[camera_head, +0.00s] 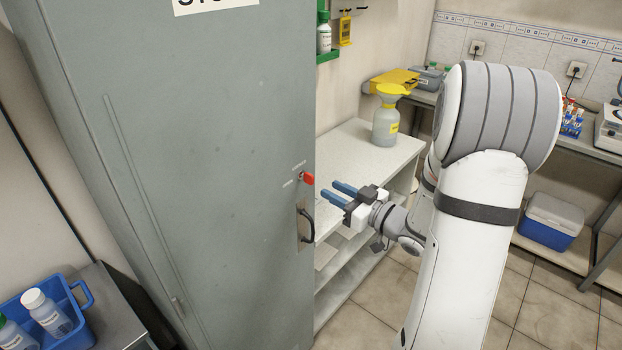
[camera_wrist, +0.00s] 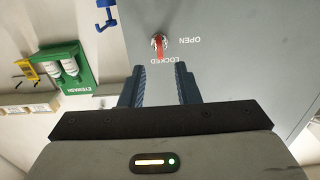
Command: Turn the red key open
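The red key (camera_head: 308,179) sits in the lock on the grey cabinet door (camera_head: 200,150), above the black door handle (camera_head: 306,226). In the wrist view the key (camera_wrist: 160,48) has its red part pointing down the picture at the upside-down word LOCKED; the word OPEN is to its right. My gripper (camera_head: 329,191) is in front of the door, to the right of the key in the head view. In the wrist view its two blue fingers (camera_wrist: 160,82) are apart with nothing between them, and the key shows beyond the gap. The gripper does not touch the key.
A bench (camera_head: 350,150) with a yellow-topped bottle (camera_head: 386,120) stands right of the cabinet, behind my gripper. A blue crate of bottles (camera_head: 75,320) is at lower left. A green eyewash station (camera_wrist: 72,70) is left in the wrist view. A blue cooler (camera_head: 552,222) sits under the far bench.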

